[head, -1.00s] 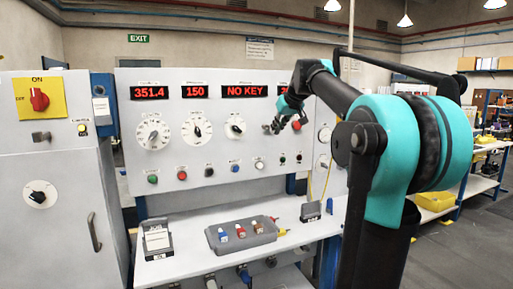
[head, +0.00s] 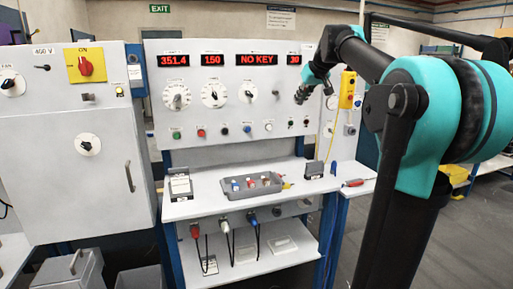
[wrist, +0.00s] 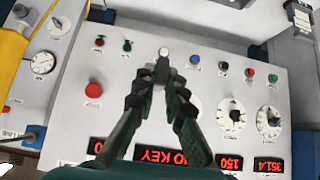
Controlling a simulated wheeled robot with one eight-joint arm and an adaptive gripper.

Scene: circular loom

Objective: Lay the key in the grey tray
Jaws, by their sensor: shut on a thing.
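In the head view my gripper (head: 301,96) hangs in front of the right part of the control panel, above the bench, and the key is too small to make out there. The grey tray (head: 252,193) lies on the white bench, below and to the left of my gripper. It holds several small pieces coloured blue, red and orange.
The upright panel (head: 200,110) has knobs, buttons and red displays, one reading NO KEY. A card holder (head: 180,187) stands left of the tray and a dark box (head: 314,170) right of it. A yellow-tipped item (head: 287,186) lies by the tray's right end. Bare bench lies in front.

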